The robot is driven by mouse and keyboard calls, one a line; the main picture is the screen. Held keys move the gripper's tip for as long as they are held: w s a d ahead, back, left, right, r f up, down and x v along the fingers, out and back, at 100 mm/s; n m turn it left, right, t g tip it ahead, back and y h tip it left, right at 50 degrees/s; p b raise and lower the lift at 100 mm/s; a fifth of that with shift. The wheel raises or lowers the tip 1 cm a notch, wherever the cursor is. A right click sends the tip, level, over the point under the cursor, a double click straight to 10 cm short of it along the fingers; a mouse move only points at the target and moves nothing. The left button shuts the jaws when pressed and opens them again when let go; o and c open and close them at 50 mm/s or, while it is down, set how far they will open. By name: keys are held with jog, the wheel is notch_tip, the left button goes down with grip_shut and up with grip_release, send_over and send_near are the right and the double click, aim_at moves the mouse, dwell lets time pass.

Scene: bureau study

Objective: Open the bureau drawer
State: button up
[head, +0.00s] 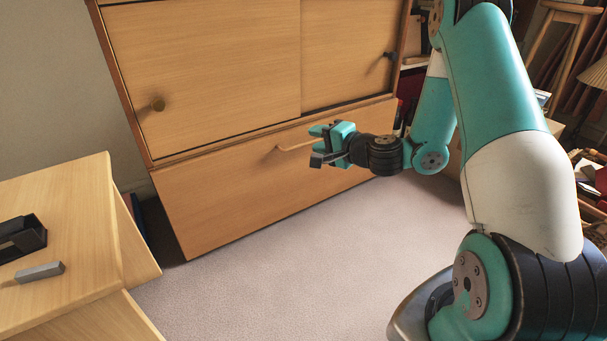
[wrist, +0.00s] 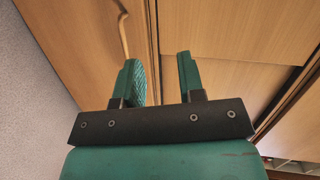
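The wooden bureau (head: 215,70) stands ahead in the head view. Its wide lower drawer (head: 215,205) looks shut, with no clear gap at its top edge. The drawer has a pale bar handle (head: 291,148), partly hidden behind my gripper (head: 317,146). My gripper is open and empty, close in front of the handle's right part. In the wrist view, my gripper (wrist: 157,62) has its two green fingers apart. The handle (wrist: 124,32) lies ahead of the left finger, not between the fingers. I see no contact with it.
Above the drawer are two panels with a round knob (head: 157,104) and a dark knob (head: 390,56). A wooden desk (head: 60,215) with a black item (head: 20,238) and a grey block (head: 40,272) stands at left. Carpet (head: 290,270) before the drawer is clear.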

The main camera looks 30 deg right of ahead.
aim_at(305, 145)
jog(key=d+f+m+h+b, duration=0.3)
jog(key=d+f, duration=0.3)
jog(key=f, duration=0.2)
jog(key=shift+m, duration=0.3)
jog(key=b+x, duration=0.1)
jog(key=x, duration=0.7)
jog(key=b+x, duration=0.1)
jog(key=x, duration=0.7)
jog(key=shift+w+r, duration=0.1)
jog(key=shift+w, duration=0.35)
grip_shut()
